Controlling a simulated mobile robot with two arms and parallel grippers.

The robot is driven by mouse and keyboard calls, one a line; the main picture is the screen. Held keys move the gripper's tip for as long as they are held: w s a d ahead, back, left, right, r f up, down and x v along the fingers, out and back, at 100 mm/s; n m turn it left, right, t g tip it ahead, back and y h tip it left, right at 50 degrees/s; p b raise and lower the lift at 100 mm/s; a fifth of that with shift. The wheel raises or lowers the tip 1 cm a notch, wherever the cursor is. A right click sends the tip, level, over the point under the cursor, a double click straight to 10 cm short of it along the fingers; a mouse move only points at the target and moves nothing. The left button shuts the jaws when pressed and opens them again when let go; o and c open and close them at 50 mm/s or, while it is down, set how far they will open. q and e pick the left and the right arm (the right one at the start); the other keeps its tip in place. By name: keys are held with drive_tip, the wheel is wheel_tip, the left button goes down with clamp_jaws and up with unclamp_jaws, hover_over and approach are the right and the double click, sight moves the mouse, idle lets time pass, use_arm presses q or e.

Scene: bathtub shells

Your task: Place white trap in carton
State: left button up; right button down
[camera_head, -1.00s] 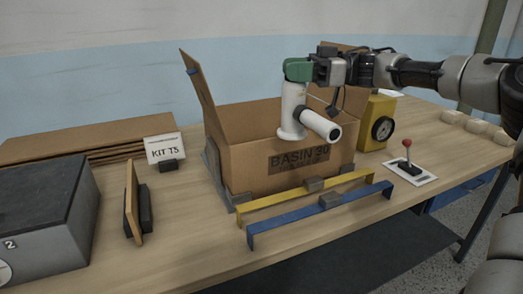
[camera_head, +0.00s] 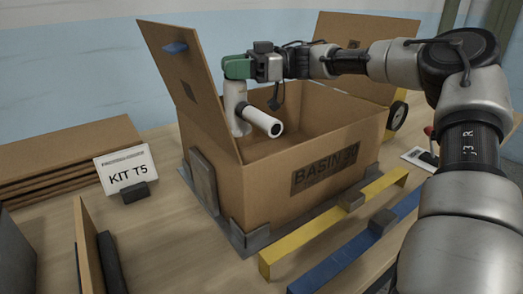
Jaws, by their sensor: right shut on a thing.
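The white trap (camera_head: 236,106) is a white pipe with a green collar (camera_head: 237,67) on top and a short branch pointing towards the lower right. My right gripper (camera_head: 249,68) is shut on the green collar end. The trap hangs upright within the opening of the carton (camera_head: 270,196), close to its left flap. Its lower end shows above the front rim; I cannot tell whether it touches anything inside. The carton is brown, marked "BASIN 30", with its flaps standing open. The carton floor is hidden. My left gripper is not in view.
A grey bracket frame (camera_head: 203,181) stands around the carton's base. A yellow bar (camera_head: 310,240) and a blue bar (camera_head: 340,262) lie in front. A "KIT T5" card (camera_head: 126,168) and stacked cardboard (camera_head: 65,160) are at the left. A yellow gauge box (camera_head: 397,116) is behind right.

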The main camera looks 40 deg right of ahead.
sight(236, 111)
wheel_tip(236, 111, down, 9)
drive_tip(key=shift+b, duration=0.55)
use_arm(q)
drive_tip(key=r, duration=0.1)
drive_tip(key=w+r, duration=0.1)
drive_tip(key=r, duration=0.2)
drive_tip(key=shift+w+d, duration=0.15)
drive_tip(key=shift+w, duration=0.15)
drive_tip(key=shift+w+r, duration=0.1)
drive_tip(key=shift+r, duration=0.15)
use_arm(e)
drive_tip(key=shift+f, duration=0.1)
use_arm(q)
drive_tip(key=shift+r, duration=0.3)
use_arm(e)
drive_tip(key=shift+f, duration=0.2)
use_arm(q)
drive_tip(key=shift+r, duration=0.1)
use_arm(e)
drive_tip(key=shift+f+b, duration=0.25)
drive_tip(key=shift+b, duration=0.15)
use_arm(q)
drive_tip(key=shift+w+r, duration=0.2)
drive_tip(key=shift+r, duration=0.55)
use_arm(e)
drive_tip(key=shift+c, duration=2)
unclamp_jaws()
